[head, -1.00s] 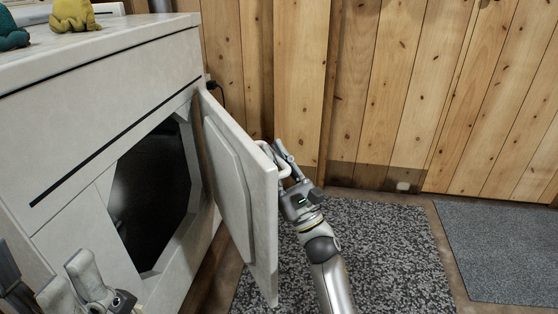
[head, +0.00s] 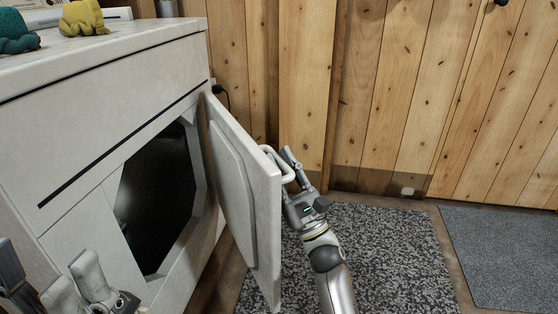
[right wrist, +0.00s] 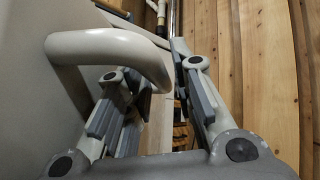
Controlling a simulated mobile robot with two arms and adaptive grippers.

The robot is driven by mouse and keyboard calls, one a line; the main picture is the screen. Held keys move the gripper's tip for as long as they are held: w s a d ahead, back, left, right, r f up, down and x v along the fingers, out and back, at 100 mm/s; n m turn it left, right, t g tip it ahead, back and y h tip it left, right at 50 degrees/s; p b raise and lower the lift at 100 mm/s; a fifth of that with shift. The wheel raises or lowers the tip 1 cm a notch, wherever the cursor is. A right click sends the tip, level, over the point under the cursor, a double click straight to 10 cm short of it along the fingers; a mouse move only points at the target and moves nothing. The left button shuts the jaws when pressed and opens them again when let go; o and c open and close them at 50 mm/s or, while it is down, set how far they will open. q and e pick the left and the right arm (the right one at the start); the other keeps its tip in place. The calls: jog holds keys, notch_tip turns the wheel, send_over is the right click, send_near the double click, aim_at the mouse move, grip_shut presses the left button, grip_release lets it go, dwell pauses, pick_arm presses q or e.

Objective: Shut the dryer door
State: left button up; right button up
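The white dryer (head: 125,75) stands at the left in the head view, its dark opening (head: 158,195) uncovered. Its door (head: 245,185) stands wide open, swung out toward the right, with its inner panel facing the opening. A pale looped handle (head: 283,160) is on the door's far side. My right gripper (head: 292,178) is at this handle. In the right wrist view the handle (right wrist: 110,48) curves into the space between the spread fingers, which do not look closed on it. My left gripper (head: 50,285) is low at the left, before the dryer, partly cut off.
A teal figure (head: 15,33) and a yellow figure (head: 83,18) sit on the dryer top. A speckled dark rug (head: 385,250) lies under my right arm, and a grey mat (head: 505,255) lies at the right. A plank wall (head: 400,90) closes off the back.

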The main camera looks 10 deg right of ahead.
jog(key=v, duration=1.1)
jog(key=shift+s+f, duration=0.1)
jog(key=shift+f, duration=0.05)
